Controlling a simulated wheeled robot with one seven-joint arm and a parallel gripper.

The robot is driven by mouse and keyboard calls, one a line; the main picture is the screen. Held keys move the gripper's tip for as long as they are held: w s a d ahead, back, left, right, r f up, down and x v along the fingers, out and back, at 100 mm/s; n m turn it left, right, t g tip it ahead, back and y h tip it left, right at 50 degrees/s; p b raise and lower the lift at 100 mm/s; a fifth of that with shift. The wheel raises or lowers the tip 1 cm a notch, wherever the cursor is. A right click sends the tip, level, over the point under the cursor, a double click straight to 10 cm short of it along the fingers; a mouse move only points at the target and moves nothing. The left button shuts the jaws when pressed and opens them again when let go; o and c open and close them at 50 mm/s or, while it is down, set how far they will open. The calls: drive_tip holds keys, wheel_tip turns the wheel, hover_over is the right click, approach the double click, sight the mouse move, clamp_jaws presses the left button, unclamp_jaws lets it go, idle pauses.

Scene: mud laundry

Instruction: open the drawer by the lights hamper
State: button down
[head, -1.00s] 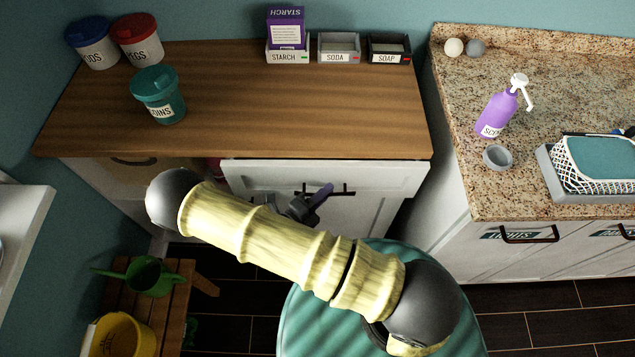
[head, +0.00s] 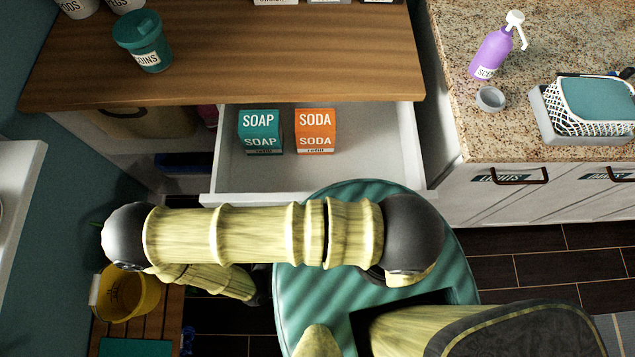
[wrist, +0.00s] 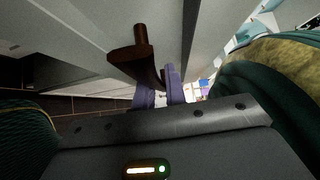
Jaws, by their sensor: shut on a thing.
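The white drawer (head: 365,170) under the wooden counter stands pulled out in the head view. A teal SOAP box (head: 260,131) and an orange SODA box (head: 315,130) stand inside it. In the wrist view the purple fingers of my gripper (wrist: 160,88) are shut on the drawer's dark handle (wrist: 130,54). My arm hides the gripper and handle in the head view. A tan rounded container (head: 140,121), perhaps the hamper, sits in the opening left of the drawer; no label on it is readable.
The wooden counter (head: 230,50) holds a teal lidded tub (head: 142,40). A granite counter (head: 455,100) stands at right, with a purple pump bottle (head: 489,52) and a basket (head: 590,102). A yellow bucket (head: 130,293) stands on a slatted wooden bench at lower left.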

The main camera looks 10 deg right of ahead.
drive_tip(key=shift+s+a, duration=0.15)
drive_tip(key=shift+s, duration=0.85)
drive_tip(key=shift+s+a, duration=0.15)
drive_tip(key=shift+s, duration=0.85)
drive_tip(key=c, duration=1.4)
unclamp_jaws()
drive_tip(key=shift+c, duration=0.2)
drive_tip(key=shift+w+r, duration=0.1)
